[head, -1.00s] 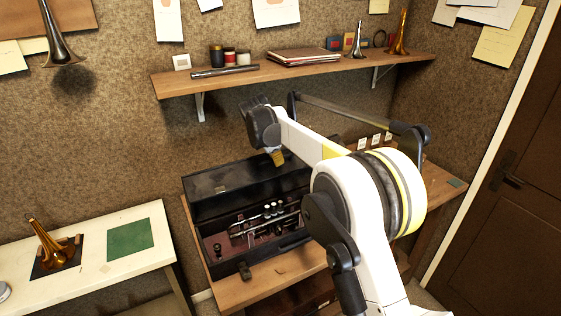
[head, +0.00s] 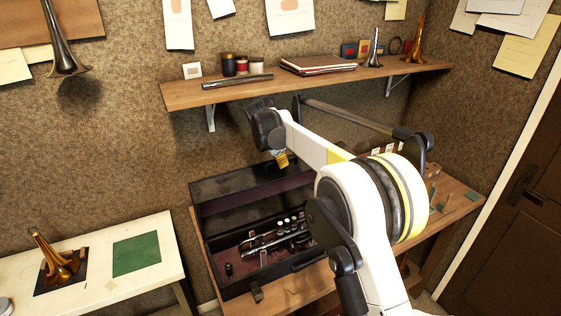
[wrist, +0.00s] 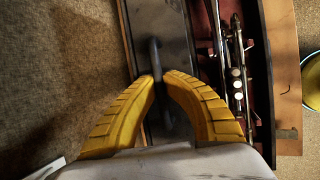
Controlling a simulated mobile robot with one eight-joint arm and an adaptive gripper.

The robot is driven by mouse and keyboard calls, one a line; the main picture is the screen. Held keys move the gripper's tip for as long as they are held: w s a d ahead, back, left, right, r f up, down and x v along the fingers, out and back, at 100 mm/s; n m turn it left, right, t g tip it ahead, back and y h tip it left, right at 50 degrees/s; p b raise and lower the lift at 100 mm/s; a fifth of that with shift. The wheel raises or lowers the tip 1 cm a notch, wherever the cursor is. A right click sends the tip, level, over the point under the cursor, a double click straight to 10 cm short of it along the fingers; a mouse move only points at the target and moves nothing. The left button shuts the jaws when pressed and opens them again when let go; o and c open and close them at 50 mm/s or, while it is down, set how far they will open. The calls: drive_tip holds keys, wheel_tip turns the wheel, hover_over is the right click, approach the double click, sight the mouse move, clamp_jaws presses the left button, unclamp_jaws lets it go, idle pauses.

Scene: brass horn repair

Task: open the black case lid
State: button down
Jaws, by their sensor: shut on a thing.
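The black case (head: 268,282) sits on a wooden bench with its lid (head: 225,188) raised at the back. The case is open at the front, and a silver valved instrument (head: 270,238) lies on its reddish lining. My gripper (head: 281,160) is at the lid's upper edge, its yellow fingers partly hidden by my wrist. In the wrist view my gripper's yellow fingers (wrist: 160,80) close around a dark bar-like handle (wrist: 155,58) on the grey-black lid (wrist: 166,20). The instrument also shows beside the lid in the wrist view (wrist: 237,70).
A wooden shelf (head: 300,82) with jars, folders and small horns runs above the case, near my arm. A white table (head: 100,285) with a brass bell and green mat (head: 136,254) stands left. The bench's (head: 455,200) right end holds small items. A brown door is right.

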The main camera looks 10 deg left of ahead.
drive_tip(key=c, duration=1.5)
unclamp_jaws()
drive_tip(key=shift+d, duration=0.1)
drive_tip(key=v, duration=1.2)
